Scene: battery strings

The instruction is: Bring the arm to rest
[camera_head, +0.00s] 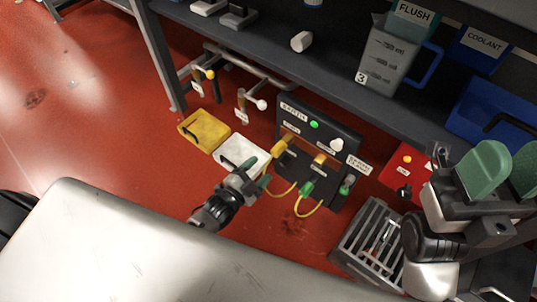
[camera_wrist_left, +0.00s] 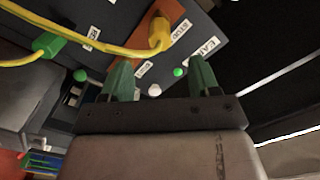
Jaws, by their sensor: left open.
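My left gripper (camera_head: 246,173) is in front of the dark panel, over the front part of the white box. In the left wrist view its two green fingers (camera_wrist_left: 160,78) stand apart with nothing between them. My right gripper (camera_head: 508,168) is at the right edge, raised, with its green fingers apart and empty. The dark panel (camera_head: 345,127) carries labels, a green light, a white knob, yellow and green plugs and yellow cables (camera_head: 308,210). In the left wrist view a yellow plug (camera_wrist_left: 159,34) and a green plug (camera_wrist_left: 47,45) show near the fingers.
A yellow box (camera_head: 203,130) and a white box (camera_head: 238,150) stand left of the panel. A slatted grey crate (camera_head: 350,236) and a red box (camera_head: 396,176) are to the right. A shelf (camera_head: 290,84) runs behind, holding a grey jug (camera_head: 386,62). A pale surface (camera_head: 120,240) fills the lower left.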

